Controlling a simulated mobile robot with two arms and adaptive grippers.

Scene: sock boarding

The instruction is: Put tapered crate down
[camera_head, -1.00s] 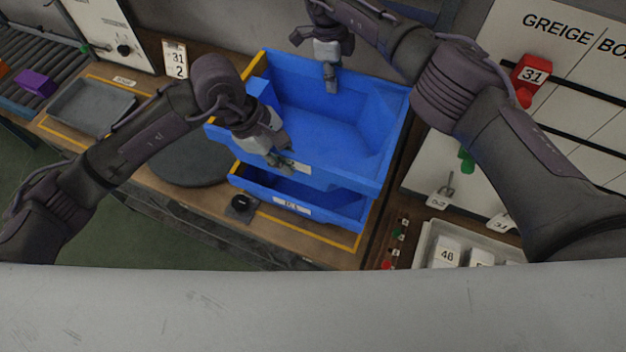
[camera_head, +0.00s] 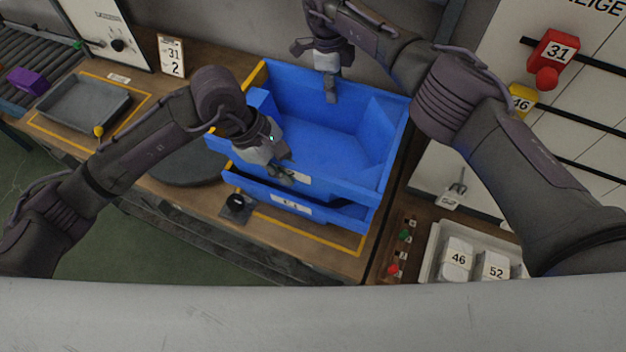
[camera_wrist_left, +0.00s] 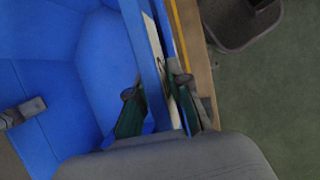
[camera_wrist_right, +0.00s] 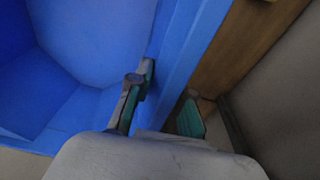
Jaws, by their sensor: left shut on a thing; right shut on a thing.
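An empty blue tapered crate (camera_head: 335,148) is held by both my grippers, one on each of two opposite walls. A second blue crate (camera_head: 325,211) with a label sits directly under it on the bench, and only its front part shows. Whether the two crates touch is hard to tell. My left gripper (camera_head: 282,174) is shut on the upper crate's near wall; its fingers straddle that wall in the left wrist view (camera_wrist_left: 160,105). My right gripper (camera_head: 331,92) is shut on the far wall; its fingers straddle it in the right wrist view (camera_wrist_right: 165,105).
A grey tray (camera_head: 85,105) lies on the bench at left, near a "31 2" card (camera_head: 172,56). A dark round disc (camera_head: 185,165) lies left of the crates. A pale tray (camera_head: 435,255) with numbered blocks and an upright white board (camera_head: 560,130) stand at right.

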